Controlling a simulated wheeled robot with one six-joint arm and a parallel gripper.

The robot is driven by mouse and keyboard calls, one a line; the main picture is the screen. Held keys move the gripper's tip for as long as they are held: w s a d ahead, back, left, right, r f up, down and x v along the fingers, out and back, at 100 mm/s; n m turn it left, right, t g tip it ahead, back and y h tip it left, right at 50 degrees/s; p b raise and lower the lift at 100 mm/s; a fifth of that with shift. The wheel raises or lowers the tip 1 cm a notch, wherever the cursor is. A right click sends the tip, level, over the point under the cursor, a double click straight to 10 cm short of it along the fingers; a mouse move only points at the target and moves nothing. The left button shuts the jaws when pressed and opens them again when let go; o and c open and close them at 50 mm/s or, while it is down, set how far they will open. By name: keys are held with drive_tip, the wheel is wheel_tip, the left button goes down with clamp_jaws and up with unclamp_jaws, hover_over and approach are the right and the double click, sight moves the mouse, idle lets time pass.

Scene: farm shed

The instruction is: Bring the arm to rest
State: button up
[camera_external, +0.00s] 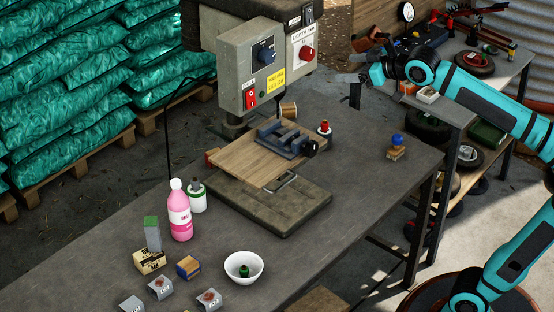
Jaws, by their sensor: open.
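My arm (500,100) is teal and black and reaches in from the right edge. My gripper (354,84) is at its left end, in the air above the far right part of the grey workbench (375,185). Its dark fingers are open and I see nothing between them. It is apart from the drill press (240,75), to the right of the press's control box. The fingers are small in this view.
A wooden board (232,160) and a blue vise (285,138) sit on the press base. A pink bottle (180,212), white bowl (236,264) and several small blocks stand front left. A blue-topped stamp (396,147) stands right. A cluttered side table (445,108) stands behind my arm.

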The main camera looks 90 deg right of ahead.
drive_tip(key=s+a+f+n+t+y, duration=0.2)
drive_tip(key=s+a+f+t+y, duration=0.1)
drive_tip(key=a+f, duration=0.6)
drive_tip(key=s+a+f+n+t+y, duration=0.2)
drive_tip(key=s+a+f, duration=0.4)
drive_tip(key=a, duration=1)
wheel_tip(320, 180, down, 3)
drive_tip(key=shift+r+n+t+y, duration=0.15)
drive_tip(key=shift+n+t+y, duration=0.3)
drive_tip(key=shift+y, duration=0.75)
